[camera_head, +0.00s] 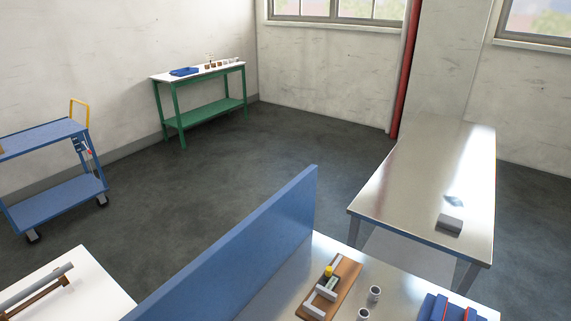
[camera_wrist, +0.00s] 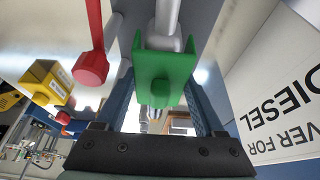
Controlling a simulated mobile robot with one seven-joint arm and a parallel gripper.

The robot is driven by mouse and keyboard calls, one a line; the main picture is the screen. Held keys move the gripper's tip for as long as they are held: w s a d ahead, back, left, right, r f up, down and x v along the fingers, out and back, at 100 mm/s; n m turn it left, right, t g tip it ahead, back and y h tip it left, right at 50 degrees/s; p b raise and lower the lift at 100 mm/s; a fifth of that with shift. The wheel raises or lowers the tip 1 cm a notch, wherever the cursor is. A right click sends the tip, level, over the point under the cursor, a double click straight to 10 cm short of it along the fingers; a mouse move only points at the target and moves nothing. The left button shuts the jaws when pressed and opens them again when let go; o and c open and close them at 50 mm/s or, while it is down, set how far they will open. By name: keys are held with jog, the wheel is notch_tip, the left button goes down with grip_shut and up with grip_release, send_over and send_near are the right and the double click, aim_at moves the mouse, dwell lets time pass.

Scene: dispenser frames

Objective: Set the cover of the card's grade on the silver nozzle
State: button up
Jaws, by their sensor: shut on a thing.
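In the wrist view a green channel-shaped cover (camera_wrist: 166,68) sits between the fingers of my gripper (camera_wrist: 160,84), which is shut on it. A silver nozzle (camera_wrist: 167,18) comes down from the top of the view into or behind the cover. A metallic tip shows below the cover; I cannot tell whether cover and nozzle touch. A white card (camera_wrist: 285,115) at the right shows, upside down, "VER FOR" and "DIESEL"; part is cut off. A red nozzle (camera_wrist: 91,66) and a yellow cover (camera_wrist: 46,82) are at the left. My gripper is not in the head view.
In the head view a blue panel (camera_head: 235,250) stands beside a near table with a brown board (camera_head: 335,285) and small cups (camera_head: 374,293). A steel table (camera_head: 425,175) is at the right, a blue cart (camera_head: 50,140) at the left. Open floor lies between.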

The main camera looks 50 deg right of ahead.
jog(key=shift+f+b, duration=0.4)
jog(key=shift+f, duration=0.15)
jog(key=o, duration=1.4)
jog(key=b+v, duration=0.1)
jog(key=v, duration=1.2)
jog(key=shift+d, duration=0.1)
jog(key=shift+w, duration=0.1)
